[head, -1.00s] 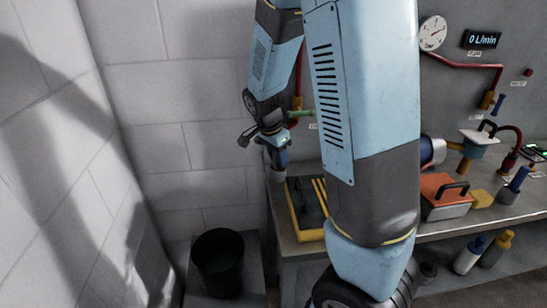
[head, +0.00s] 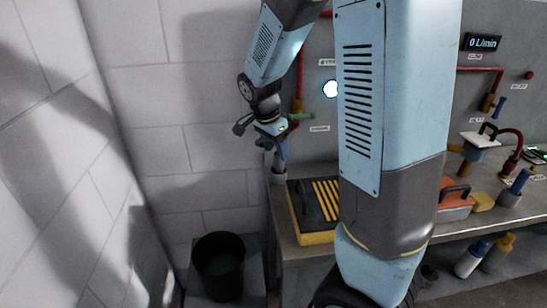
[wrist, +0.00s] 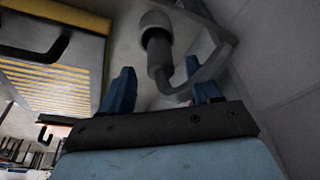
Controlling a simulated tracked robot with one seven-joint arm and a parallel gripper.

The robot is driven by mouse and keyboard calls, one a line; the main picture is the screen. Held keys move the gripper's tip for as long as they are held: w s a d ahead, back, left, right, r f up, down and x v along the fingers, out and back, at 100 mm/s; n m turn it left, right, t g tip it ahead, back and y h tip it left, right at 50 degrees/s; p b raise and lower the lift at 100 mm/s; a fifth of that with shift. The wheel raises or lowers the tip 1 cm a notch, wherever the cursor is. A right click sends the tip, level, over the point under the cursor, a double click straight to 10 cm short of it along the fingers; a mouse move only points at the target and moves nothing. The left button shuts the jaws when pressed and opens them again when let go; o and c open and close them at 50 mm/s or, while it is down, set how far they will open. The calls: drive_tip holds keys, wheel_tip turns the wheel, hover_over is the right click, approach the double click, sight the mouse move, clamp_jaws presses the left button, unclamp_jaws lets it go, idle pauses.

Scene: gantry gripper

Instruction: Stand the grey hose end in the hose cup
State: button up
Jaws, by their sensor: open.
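The grey hose end (wrist: 159,52) stands in the pale hose cup (wrist: 157,20) in the wrist view, and its hose bends off to the right. In the head view the grey hose end (head: 278,163) shows small above the cup (head: 279,179) at the bench's left corner. It looks roughly upright; how deep it sits is hard to tell. My gripper (head: 274,146) is just above it. In the wrist view my gripper (wrist: 161,70) has its blue fingers wide apart, with the hose end beyond and between them, not clamped.
A black and yellow tray (head: 298,222) lies on the bench right of the cup. A dark bin (head: 219,268) stands below at the left, by the block wall. Pipes, valves and a red toolbox (head: 455,200) are farther right. My own arm link blocks the middle.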

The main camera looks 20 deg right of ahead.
drive_tip(key=w+v, duration=0.1)
drive_tip(key=v, duration=0.5)
drive_tip(key=s+r+n+t+y, duration=0.1)
drive_tip(key=s+r+n, duration=0.2)
drive_tip(key=s, duration=0.4)
drive_tip(key=s+r+n+t+y, duration=0.1)
drive_tip(key=s+r+n+t, duration=0.1)
drive_tip(key=s+r+n, duration=0.2)
drive_tip(key=s+d+r+n+t, duration=0.1)
drive_tip(key=s+r+n, duration=0.3)
drive_tip(key=s, duration=0.7)
drive_tip(key=n, duration=0.2)
drive_tip(key=shift+n+t+y, duration=0.3)
drive_tip(key=shift+y, duration=0.1)
